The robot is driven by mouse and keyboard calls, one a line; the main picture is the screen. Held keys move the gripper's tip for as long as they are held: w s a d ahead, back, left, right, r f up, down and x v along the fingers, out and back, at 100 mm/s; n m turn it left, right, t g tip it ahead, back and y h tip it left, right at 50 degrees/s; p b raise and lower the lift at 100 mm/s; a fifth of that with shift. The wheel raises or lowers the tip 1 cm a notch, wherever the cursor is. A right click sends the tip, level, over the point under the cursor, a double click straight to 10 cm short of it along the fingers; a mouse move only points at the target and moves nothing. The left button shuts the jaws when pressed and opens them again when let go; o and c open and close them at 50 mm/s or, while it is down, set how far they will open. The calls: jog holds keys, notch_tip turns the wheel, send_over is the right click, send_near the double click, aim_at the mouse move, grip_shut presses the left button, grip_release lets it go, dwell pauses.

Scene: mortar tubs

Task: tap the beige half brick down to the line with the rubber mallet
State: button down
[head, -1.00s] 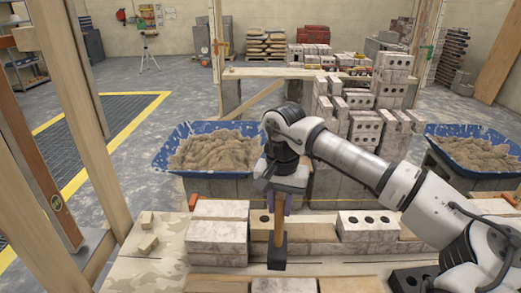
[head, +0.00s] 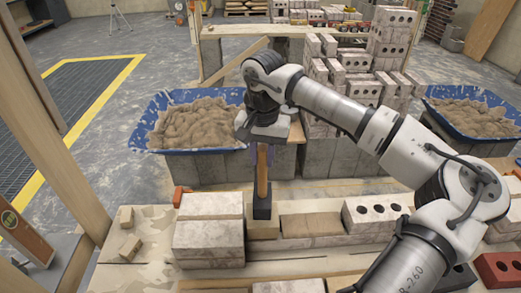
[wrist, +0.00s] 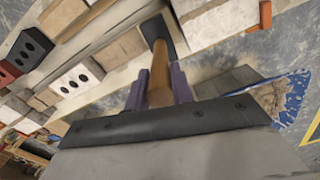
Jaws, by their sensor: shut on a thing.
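My gripper (head: 262,152) is shut on the wooden handle of the rubber mallet (head: 262,206), which hangs upright with its black head down. The purple fingers also show on the handle in the wrist view (wrist: 159,88). The beige half brick (head: 263,231) sits in the wall course, between a whitish brick on the left and a brown brick on the right. The mallet head overlaps the half brick's top in the head view; whether they touch I cannot tell. An orange line block (head: 180,196) stands at the left end; the line itself is too thin to make out.
Whitish bricks (head: 208,240) lie left of the half brick, and a cored brick (head: 375,212) lies right. Blue mortar tubs (head: 150,139) stand behind on both sides. Small wood pieces (head: 130,246) lie at the left. A timber post (head: 55,150) rises at far left.

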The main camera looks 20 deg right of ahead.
jog(key=shift+s+r, duration=0.1)
notch_tip(320, 180, down, 5)
jog(key=b, duration=0.4)
jog(key=shift+r, duration=0.2)
notch_tip(320, 180, up, 5)
jog(key=p, duration=0.3)
jog(key=shift+r, duration=0.1)
